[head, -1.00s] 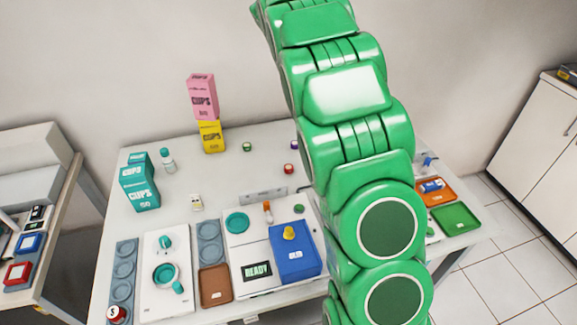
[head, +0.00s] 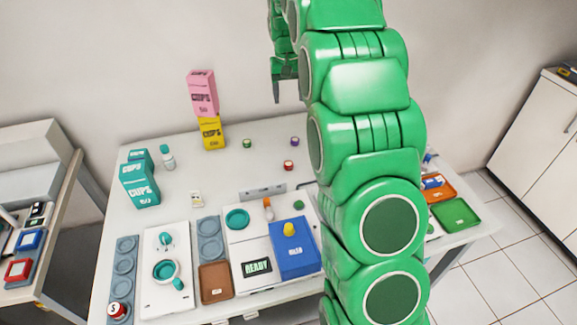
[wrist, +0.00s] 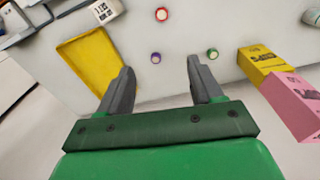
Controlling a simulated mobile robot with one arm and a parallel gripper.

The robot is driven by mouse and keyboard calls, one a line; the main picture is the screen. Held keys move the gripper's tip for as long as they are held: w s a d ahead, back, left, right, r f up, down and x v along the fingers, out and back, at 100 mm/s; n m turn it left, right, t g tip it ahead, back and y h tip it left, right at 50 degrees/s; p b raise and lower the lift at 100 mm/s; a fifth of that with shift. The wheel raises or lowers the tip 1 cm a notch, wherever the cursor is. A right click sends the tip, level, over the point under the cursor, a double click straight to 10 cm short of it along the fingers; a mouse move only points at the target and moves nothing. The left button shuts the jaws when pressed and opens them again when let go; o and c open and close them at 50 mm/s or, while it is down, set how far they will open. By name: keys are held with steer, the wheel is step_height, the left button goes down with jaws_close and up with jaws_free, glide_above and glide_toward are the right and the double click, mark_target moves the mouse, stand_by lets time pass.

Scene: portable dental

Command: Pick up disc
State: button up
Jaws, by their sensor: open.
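Three small round disc-like pieces lie apart on the white table: a green one (head: 247,143), a purple one (head: 295,141) and a red one (head: 289,166). The wrist view shows the red piece (wrist: 161,14) farthest away, with the purple piece (wrist: 156,58) and green piece (wrist: 212,53) nearer, ahead of the fingers. A teal disc (head: 237,219) lies on the white station. I cannot tell which one the task means. My gripper (wrist: 161,85) is open and empty, held above the table's back edge. It also shows in the head view (head: 284,90), before the wall.
A pink cups box (head: 202,93) stands on a yellow one (head: 211,133) near the discs. Teal boxes (head: 140,184) stand at the left. A yellow tray (wrist: 85,58) lies left of the fingers. Trays and the station (head: 240,240) fill the table's front.

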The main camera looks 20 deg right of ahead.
glide_toward(288, 162)
steer(key=shift+s+f, duration=0.1)
steer(key=shift+s, duration=0.15)
steer(key=shift+w+d+f, duration=0.1)
steer(key=shift+f, duration=2)
steer(key=shift+w+d+f, duration=0.1)
steer(key=shift+w+f, duration=0.05)
steer(key=shift+f, duration=1.95)
steer(key=c, duration=1.1)
steer(key=shift+r, duration=0.1)
